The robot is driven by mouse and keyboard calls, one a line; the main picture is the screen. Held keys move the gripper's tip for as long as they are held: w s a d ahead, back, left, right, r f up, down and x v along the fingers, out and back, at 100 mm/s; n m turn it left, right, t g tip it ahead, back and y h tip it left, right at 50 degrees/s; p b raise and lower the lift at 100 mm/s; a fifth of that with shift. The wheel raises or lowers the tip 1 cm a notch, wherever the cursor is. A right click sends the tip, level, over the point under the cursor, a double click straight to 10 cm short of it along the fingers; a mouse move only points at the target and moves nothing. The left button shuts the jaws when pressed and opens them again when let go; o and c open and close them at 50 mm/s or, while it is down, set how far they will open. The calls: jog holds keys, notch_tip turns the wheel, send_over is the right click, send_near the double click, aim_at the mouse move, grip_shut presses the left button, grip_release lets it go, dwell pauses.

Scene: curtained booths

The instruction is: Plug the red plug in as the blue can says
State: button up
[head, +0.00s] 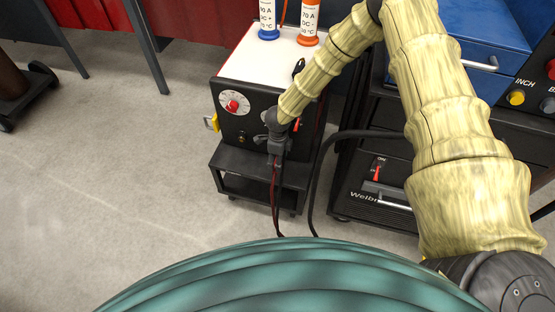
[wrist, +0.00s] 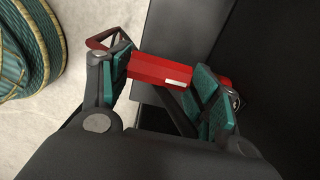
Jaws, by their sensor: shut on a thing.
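The red plug (wrist: 160,69) is between the green-padded fingers of my gripper (wrist: 165,75), which is shut on it. In the head view my gripper (head: 277,143) is in front of the black panel of the welding machine (head: 252,98) and hides part of it, including any sockets behind. I cannot tell whether the plug touches the panel. The blue can (head: 268,20) stands on the machine's white top; its label reads partly "0 A" and "DC -", the rest cut off or too small. An orange can (head: 309,22) labelled partly "70 A", "DC -" stands beside it.
A dial with a red knob (head: 233,103) is on the panel's left. Dark cables (head: 316,190) hang in front of and right of the machine's black stand (head: 233,166). A black cabinet (head: 370,185) and blue drawers (head: 485,40) stand right.

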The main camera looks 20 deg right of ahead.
jog(key=shift+w+d, duration=0.1)
jog(key=shift+w, duration=0.1)
jog(key=o, duration=1.2)
jog(key=shift+s+a+f+b, duration=0.1)
jog(key=shift+s+a+b, duration=0.35)
jog(key=shift+s, duration=0.25)
jog(key=shift+s+a+f+b, duration=0.1)
jog(key=shift+s+a+b, duration=0.3)
jog(key=shift+s, duration=0.25)
jog(key=shift+b, duration=0.85)
jog(key=s+a+b, duration=0.1)
jog(key=b, duration=0.1)
jog(key=s+a+b, duration=0.1)
jog(key=s+b, duration=0.1)
jog(key=s+a+b, duration=0.1)
jog(key=s+b, duration=0.1)
jog(key=shift+a+r, duration=0.1)
jog(key=shift+r, duration=0.05)
